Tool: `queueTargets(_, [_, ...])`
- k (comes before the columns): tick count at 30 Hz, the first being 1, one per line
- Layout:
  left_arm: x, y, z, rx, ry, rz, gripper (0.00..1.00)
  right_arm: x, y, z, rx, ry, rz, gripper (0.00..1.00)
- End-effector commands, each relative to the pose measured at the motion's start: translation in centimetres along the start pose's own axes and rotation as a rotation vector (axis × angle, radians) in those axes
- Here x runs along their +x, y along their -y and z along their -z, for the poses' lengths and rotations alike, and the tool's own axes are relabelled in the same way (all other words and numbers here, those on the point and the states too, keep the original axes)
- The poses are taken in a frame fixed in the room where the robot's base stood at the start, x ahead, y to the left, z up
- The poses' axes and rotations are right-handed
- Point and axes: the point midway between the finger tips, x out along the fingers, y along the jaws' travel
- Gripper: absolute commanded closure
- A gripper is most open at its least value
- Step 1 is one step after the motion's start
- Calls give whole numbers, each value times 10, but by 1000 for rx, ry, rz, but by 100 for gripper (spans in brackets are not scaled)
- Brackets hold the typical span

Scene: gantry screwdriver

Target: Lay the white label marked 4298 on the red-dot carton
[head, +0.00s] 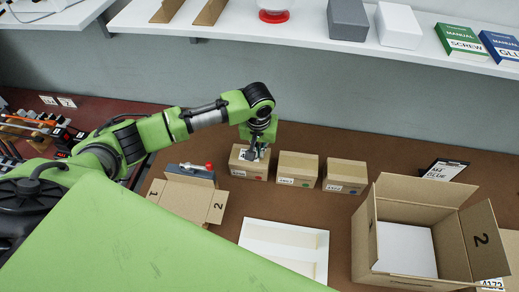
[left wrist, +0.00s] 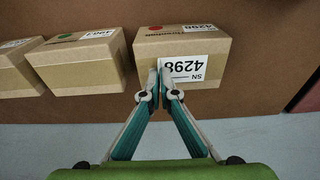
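The red-dot carton (head: 238,168) is the leftmost of a row of three closed brown cartons. It shows in the left wrist view (left wrist: 145,45) at the right, with its red dot and a printed 4298 on one face. My left gripper (head: 255,155) is right over this carton, pointing down. In the left wrist view its fingertips (left wrist: 162,80) are together at one edge of the white label marked SN 4298 (left wrist: 188,68). The label is at the carton; whether it lies flat against it I cannot tell. My right gripper is not in view.
A middle carton (head: 298,164) and a right carton (head: 346,173) stand close beside it. A shelf (head: 300,35) runs behind.

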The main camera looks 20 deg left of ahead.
Motion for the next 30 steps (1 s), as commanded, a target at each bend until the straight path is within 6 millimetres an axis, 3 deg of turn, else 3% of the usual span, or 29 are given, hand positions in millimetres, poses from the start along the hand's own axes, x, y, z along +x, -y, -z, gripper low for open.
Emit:
queueTargets(11, [1,0,0,0,0,0,100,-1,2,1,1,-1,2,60])
queueTargets(12, [1,0,0,0,0,0,88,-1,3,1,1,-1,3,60])
queueTargets(14, [1,0,0,0,0,0,76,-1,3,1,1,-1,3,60])
queueTargets(25, [-2,0,0,0,-1,-1,76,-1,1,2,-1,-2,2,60])
queueTargets(30, [-23,-1,1,0,-3,-4,76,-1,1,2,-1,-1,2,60])
